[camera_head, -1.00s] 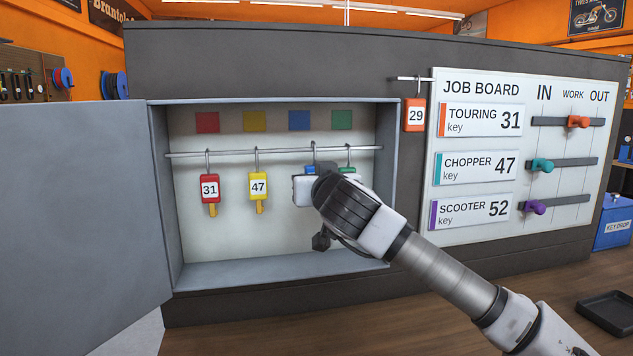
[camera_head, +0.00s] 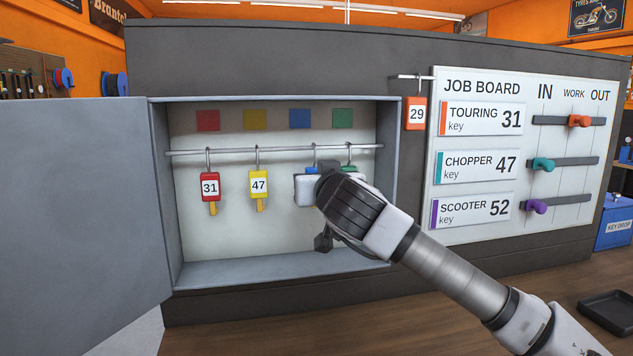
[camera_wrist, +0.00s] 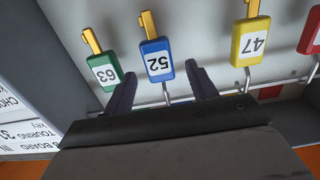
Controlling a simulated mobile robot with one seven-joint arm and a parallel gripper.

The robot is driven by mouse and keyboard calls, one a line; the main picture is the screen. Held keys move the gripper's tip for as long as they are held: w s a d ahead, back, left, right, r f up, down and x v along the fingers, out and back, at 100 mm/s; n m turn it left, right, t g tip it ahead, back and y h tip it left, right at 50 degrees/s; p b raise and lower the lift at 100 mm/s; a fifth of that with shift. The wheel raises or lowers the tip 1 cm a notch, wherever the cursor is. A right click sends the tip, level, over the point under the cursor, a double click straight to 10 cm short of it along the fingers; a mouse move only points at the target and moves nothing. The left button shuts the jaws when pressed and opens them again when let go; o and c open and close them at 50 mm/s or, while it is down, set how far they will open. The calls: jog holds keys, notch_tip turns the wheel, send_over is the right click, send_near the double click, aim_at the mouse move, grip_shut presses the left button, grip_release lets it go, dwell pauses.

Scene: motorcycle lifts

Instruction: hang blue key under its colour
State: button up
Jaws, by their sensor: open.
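The blue key tag (camera_wrist: 157,60), marked 52, hangs by its hook from the rail in the open cabinet. It shows upside down in the wrist view. In the head view only a bit of the blue tag (camera_head: 312,170) shows above my gripper (camera_head: 318,190). The blue colour square (camera_head: 299,119) is on the back wall above it. In the wrist view my gripper (camera_wrist: 163,88) is open, with one finger on each side of the blue tag's hook end. I cannot tell whether the fingers touch it.
On the rail (camera_head: 270,151) hang the red key 31 (camera_head: 210,187), yellow key 47 (camera_head: 258,186) and green key 63 (camera_wrist: 104,72), close beside one finger. An orange key 29 (camera_head: 414,113) hangs outside. The cabinet door (camera_head: 80,200) stands open at left.

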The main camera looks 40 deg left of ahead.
jog(key=f+b+v, duration=0.1)
jog(key=b+v, duration=0.2)
jog(key=v, duration=0.9)
jog(key=shift+s+d+r+b, duration=0.15)
jog(key=shift+s+r+b, duration=0.15)
jog(key=shift+r, duration=0.1)
